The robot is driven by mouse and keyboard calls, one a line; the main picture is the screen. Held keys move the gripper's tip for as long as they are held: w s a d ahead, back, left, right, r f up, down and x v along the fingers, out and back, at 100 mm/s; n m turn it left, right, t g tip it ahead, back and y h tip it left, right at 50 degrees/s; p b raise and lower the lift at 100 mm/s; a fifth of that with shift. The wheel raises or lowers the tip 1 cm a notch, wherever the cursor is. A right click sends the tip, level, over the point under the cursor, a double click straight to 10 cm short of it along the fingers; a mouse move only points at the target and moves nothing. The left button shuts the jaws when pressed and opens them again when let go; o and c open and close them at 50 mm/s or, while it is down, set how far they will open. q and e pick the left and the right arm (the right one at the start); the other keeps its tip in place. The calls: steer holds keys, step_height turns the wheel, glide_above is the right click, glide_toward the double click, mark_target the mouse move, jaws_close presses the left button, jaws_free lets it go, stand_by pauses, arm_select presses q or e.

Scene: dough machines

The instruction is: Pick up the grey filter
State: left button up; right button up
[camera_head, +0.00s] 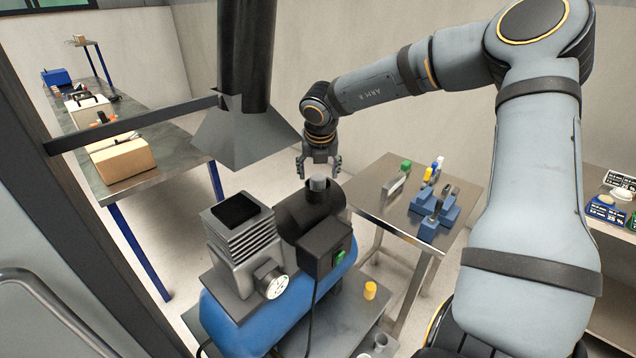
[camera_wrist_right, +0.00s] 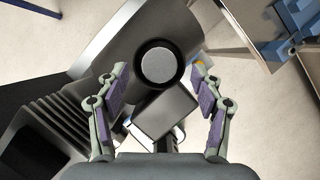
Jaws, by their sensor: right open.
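A short grey cylinder, which looks like the grey filter (camera_head: 319,184), stands upright on the dark motor housing of the compressor (camera_head: 312,215). In the right wrist view the filter's round grey top (camera_wrist_right: 158,64) shows inside a dark ring, a little above the picture's middle. My right gripper (camera_head: 319,169) points down just above the filter, with its fingers spread to either side. In the right wrist view my open gripper (camera_wrist_right: 160,80) has purple-padded fingers left and right of the filter, with nothing between them held. My left gripper is not in view.
A yellow cylinder (camera_head: 370,291) stands on the lower shelf by the blue tank (camera_head: 270,310). A steel table (camera_head: 390,215) with blue blocks and small coloured parts is to the right. A grey hood (camera_head: 240,132) hangs close left of my right gripper.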

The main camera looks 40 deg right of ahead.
steer(key=shift+x, duration=1.15)
steer(key=shift+a+r, duration=0.1)
steer(key=shift+r, duration=0.1)
steer(key=c, duration=0.9)
steer(key=shift+c, duration=0.2)
